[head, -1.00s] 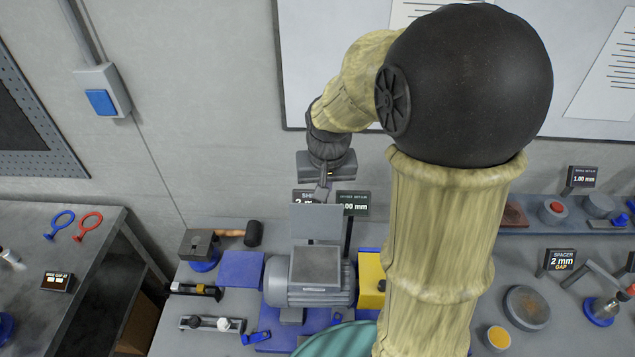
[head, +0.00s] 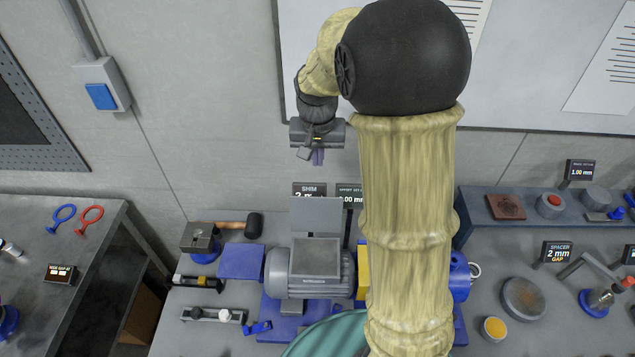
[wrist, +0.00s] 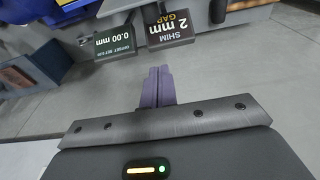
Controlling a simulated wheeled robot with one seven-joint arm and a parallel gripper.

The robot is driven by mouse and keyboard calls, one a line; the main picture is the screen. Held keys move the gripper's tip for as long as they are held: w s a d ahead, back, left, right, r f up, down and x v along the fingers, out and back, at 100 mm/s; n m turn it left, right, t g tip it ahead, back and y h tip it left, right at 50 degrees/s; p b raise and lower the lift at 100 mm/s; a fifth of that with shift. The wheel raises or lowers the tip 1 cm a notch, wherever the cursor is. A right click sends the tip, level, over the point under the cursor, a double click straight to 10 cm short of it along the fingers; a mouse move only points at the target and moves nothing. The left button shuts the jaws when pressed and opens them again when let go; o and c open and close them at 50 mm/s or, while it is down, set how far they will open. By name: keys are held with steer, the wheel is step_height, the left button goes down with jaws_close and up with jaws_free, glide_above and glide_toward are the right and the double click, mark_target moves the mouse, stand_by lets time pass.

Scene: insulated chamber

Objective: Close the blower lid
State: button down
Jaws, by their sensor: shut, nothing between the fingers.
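The grey blower (head: 318,278) stands on a blue base on the bench, with a square box (head: 314,256) on its top. Its flat grey lid (head: 317,218) stands upright at the back edge of that box, open. My gripper (head: 317,157) is above and behind the lid, clear of it, with the wall behind. Its purple fingers are together and empty in the wrist view (wrist: 157,88). The lid cannot be made out in the wrist view.
The shim sign (head: 309,190) and the offset sign (head: 350,197) stand just behind the lid. A mallet (head: 253,225) lies to the left. A yellow block (head: 362,272) is right of the blower, partly hidden by my arm. Open air surrounds my gripper.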

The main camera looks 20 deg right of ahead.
mark_target(318, 184)
steer(key=f, duration=0.2)
steer(key=f+p, duration=0.1)
steer(key=f, duration=0.1)
steer(key=w+f+p, duration=0.1)
steer(key=f, duration=0.1)
steer(key=shift+d+f, duration=0.2)
steer(key=shift+f, duration=0.2)
steer(key=s+p, duration=0.1)
steer(key=s, duration=0.1)
steer(key=s+a+p, duration=0.1)
steer(key=shift+s+a+r+p, duration=0.15)
steer(key=shift+s+p, duration=0.15)
steer(key=shift+s, duration=0.05)
steer(key=shift+w, duration=0.1)
steer(key=shift+w+b, duration=0.15)
steer(key=shift+b, duration=0.15)
